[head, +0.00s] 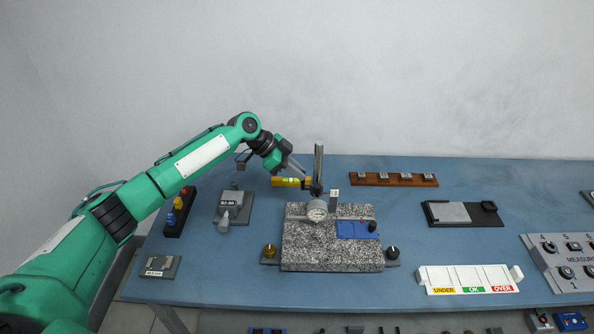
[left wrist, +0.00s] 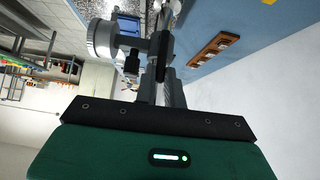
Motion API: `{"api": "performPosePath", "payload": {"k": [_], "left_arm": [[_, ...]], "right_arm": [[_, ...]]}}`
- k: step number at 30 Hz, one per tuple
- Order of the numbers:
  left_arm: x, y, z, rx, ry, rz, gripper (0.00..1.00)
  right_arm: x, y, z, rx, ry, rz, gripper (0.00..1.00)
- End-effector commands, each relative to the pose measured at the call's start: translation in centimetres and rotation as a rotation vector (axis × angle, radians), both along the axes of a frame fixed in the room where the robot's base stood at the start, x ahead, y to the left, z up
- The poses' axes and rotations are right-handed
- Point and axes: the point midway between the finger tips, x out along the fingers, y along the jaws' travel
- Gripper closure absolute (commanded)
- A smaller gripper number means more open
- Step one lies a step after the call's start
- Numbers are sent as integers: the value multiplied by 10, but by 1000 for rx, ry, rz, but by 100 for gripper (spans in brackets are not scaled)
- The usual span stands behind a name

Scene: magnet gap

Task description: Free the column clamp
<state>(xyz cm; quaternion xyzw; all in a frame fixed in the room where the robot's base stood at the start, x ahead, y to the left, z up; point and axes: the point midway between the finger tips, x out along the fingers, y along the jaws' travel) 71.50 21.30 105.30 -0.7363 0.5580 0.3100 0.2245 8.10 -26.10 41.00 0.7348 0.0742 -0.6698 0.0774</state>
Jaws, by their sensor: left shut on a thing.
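A granite gauge stand (head: 330,252) stands on the blue table with an upright metal column (head: 318,160) at its back. A dark clamp (head: 316,189) sits on the column. A round dial gauge (head: 317,211) hangs in front of it. My left gripper (head: 305,180) reaches in from the left and is shut at the clamp's left side. In the left wrist view, the fingers (left wrist: 163,85) close at dark clamp parts beside the column, with the dial gauge (left wrist: 102,38) to the left. The exact part between the fingertips is hard to make out. My right gripper is not in view.
A yellow object (head: 288,182) lies behind the arm's fingers. A grey device (head: 232,206) and a dark rack with coloured pieces (head: 178,212) stand to the left. A wooden rack (head: 393,184) lies behind right. A sorting tray (head: 468,290) is at front right.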

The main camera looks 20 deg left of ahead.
Motion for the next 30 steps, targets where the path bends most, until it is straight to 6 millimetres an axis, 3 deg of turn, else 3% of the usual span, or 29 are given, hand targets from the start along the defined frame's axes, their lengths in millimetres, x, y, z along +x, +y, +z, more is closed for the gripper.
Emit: {"api": "performPosePath", "payload": {"k": [1, 4, 17, 30], "left_arm": [[0, 1, -1, 1, 1, 2, 85], [0, 1, -1, 1, 0, 1, 67], [-2, 9, 7, -1, -2, 1, 67], [-19, 74, 72, 2, -2, 2, 67]], "right_arm": [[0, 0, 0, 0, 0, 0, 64], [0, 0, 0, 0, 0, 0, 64], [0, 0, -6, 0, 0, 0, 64], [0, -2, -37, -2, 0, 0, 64]]}}
